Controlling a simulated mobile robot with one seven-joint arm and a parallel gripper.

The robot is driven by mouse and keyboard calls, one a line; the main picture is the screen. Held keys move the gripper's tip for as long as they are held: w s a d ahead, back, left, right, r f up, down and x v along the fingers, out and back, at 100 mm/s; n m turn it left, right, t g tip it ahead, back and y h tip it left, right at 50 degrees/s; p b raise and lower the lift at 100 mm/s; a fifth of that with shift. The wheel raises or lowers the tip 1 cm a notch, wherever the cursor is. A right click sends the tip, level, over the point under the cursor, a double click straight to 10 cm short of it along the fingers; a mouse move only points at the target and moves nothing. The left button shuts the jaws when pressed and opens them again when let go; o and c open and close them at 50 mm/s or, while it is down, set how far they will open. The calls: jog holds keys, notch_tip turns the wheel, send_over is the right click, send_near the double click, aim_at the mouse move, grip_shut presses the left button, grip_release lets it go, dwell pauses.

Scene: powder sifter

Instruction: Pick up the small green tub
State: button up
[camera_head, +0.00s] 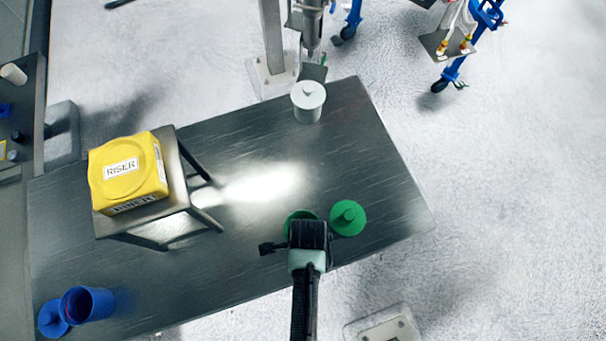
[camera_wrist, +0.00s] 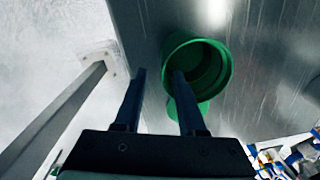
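The small green tub (camera_head: 300,215) stands on the dark metal table, partly hidden behind my gripper in the head view. In the wrist view the tub (camera_wrist: 222,62) has an open mouth facing the camera. My gripper (camera_wrist: 160,72) is open and empty. One fingertip overlaps the tub's mouth in the picture; the other lies to its left, over the table. I cannot tell whether a finger touches the tub. A green lid with a knob (camera_head: 348,217) lies just right of the tub. More green shows below the mouth in the wrist view, tub wall or lid, I cannot tell.
The table (camera_head: 250,130) has a yellow RISER box (camera_head: 128,172) on a metal stand (camera_head: 178,200) at left. A white lidded tub (camera_head: 308,102) stands at the back. A blue tub (camera_head: 88,304) and blue lid (camera_head: 52,318) are front left. The table's middle is clear.

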jog(key=f+b, duration=0.1)
jog(key=f, duration=0.1)
jog(key=f+b, duration=0.4)
jog(key=f, duration=0.1)
jog(key=shift+w, duration=0.35)
jog(key=shift+r, duration=0.1)
jog(key=shift+c, duration=0.2)
grip_shut()
dwell(1.0)
